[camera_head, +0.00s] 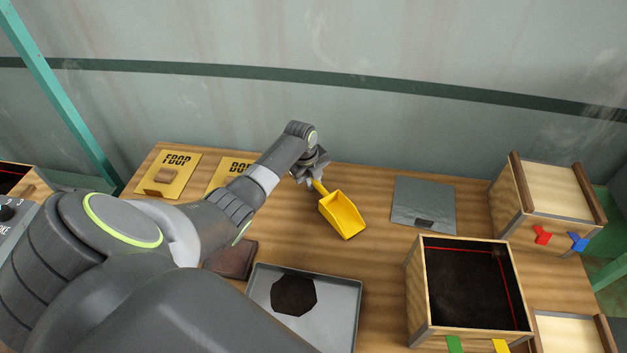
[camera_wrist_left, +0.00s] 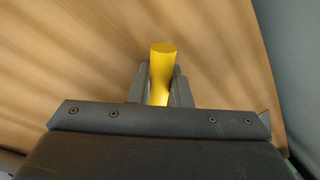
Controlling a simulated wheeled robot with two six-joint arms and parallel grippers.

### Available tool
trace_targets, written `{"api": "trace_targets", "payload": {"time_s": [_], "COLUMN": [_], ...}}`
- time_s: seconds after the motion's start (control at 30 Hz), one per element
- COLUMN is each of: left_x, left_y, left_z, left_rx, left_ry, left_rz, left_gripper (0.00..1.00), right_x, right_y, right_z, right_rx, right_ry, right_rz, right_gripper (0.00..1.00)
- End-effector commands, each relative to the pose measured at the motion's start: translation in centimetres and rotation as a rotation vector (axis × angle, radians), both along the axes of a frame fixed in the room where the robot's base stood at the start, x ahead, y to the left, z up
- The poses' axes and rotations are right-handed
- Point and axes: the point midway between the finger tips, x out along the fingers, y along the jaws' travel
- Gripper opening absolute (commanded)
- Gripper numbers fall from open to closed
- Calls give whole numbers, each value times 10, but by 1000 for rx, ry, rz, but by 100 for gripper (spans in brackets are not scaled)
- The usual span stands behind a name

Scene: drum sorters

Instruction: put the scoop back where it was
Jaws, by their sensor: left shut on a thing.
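The yellow scoop (camera_head: 342,214) is at the back middle of the wooden table in the head view, its open bowl facing up and toward the front right. My left gripper (camera_head: 314,178) is shut on the scoop's handle. In the left wrist view the yellow handle (camera_wrist_left: 161,72) stands between the two fingers of my left gripper (camera_wrist_left: 160,85). I cannot tell whether the bowl touches the table. My right gripper does not show.
A grey plate (camera_head: 423,199) lies right of the scoop. A metal tray (camera_head: 340,318) with a dark patch is in front. Wooden boxes (camera_head: 417,290) (camera_head: 509,208) stand at right. Yellow lettered cards (camera_head: 183,161) lie at back left. Bare table surrounds the scoop.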

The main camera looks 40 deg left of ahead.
Motion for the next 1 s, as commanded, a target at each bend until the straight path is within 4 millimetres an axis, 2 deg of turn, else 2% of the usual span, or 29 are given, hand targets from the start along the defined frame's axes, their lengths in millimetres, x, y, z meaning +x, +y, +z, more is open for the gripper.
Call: {"api": "trace_targets", "payload": {"time_s": [0.4,0.43,0.57,0.87,1.0], "left_x": [1,0,0,0,0], "left_y": [0,0,0,0,1], "left_z": [-7,-6,-5,-5,2], "left_rx": [0,1,1,1,1], "left_ry": [-2,-1,-1,-1,-3], "left_rz": [-1,-1,-1,-1,-1], "left_gripper": [0,20,37,39,39], "right_x": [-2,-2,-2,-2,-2], "right_y": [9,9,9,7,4], "right_z": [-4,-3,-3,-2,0], "right_rx": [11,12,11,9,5], "right_ry": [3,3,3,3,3], "right_rz": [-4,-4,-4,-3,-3], "right_gripper": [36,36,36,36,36]}}
